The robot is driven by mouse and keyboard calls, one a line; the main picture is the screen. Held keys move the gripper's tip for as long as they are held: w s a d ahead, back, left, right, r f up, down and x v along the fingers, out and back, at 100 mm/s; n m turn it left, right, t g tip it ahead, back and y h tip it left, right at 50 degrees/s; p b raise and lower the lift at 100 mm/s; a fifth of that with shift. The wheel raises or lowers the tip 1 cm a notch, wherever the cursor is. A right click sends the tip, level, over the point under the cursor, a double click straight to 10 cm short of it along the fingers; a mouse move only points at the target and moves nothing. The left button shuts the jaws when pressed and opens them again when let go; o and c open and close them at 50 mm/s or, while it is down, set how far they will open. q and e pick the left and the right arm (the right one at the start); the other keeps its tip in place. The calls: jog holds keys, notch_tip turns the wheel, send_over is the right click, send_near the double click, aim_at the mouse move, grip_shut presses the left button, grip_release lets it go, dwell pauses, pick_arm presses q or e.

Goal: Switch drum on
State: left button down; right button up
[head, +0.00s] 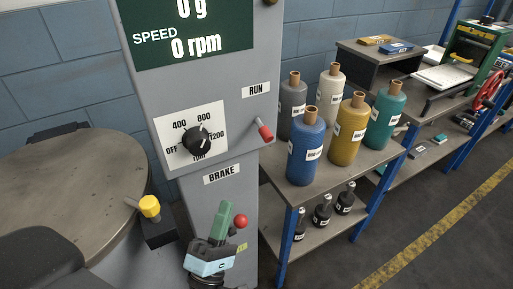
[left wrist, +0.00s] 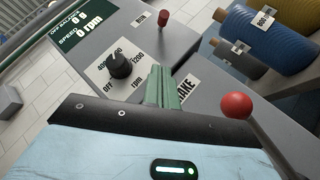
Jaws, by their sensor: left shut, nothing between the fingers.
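The grey control panel shows 0 rpm on its green display (head: 185,40). A black speed knob (head: 196,143) sits on a white dial plate; its mark seems to point near 800. It also shows in the left wrist view (left wrist: 120,67). The RUN lever (head: 265,131), with a red grip, slants down to the right; it shows in the left wrist view (left wrist: 164,19). The BRAKE lever's red ball (head: 240,221) is just right of my left gripper (head: 225,206) and appears apart from it. That gripper's green fingers are shut and empty, below the BRAKE label. My right gripper is out of view.
A large round lid (head: 75,180) with a yellow knob (head: 149,206) stands left of the panel. A shelf (head: 345,160) with several yarn cones, including a blue one (head: 305,150), stands close on the right. The floor beyond is clear.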

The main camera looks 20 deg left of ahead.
pick_arm(q)
jog(key=shift+w+r, duration=0.1)
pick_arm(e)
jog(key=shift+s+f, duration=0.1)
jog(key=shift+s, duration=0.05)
pick_arm(q)
jog(key=p, duration=0.3)
send_near(264, 131)
jog(key=w+a, duration=0.3)
jog(key=a, duration=0.1)
jog(key=w+d+r+p, duration=0.1)
jog(key=w+d+r, duration=0.1)
jog(key=shift+d, duration=0.3)
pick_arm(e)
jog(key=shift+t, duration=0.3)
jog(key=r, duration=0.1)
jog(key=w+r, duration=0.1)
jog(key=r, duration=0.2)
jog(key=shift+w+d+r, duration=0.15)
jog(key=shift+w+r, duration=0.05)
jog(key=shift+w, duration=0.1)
